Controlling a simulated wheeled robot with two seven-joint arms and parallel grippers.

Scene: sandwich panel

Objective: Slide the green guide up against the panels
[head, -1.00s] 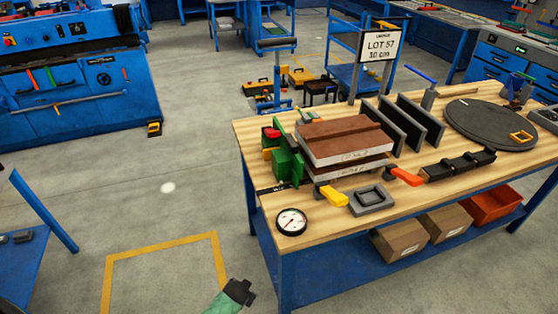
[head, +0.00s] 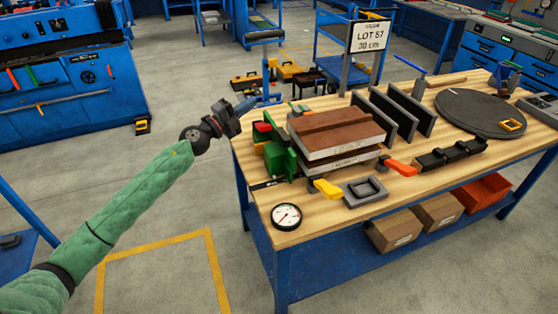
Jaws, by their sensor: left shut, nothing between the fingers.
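The green guide (head: 278,160) stands on the left end of the wooden workbench, beside the left side of the stacked panels (head: 335,137). The panels have brown tops and white edges and lie one above the other. Whether the guide touches the panels I cannot tell from this angle. My left gripper (head: 246,106) is shut and empty, in the air just off the bench's left edge, behind and to the left of the guide. Its green-sleeved arm comes in from the lower left. My right gripper is out of view.
A round gauge (head: 286,216), a yellow-handled clamp (head: 328,188), a grey tray (head: 366,187) and an orange-handled clamp (head: 400,167) sit in front of the panels. Black upright plates (head: 397,115) and a dark turntable (head: 480,111) stand to the right.

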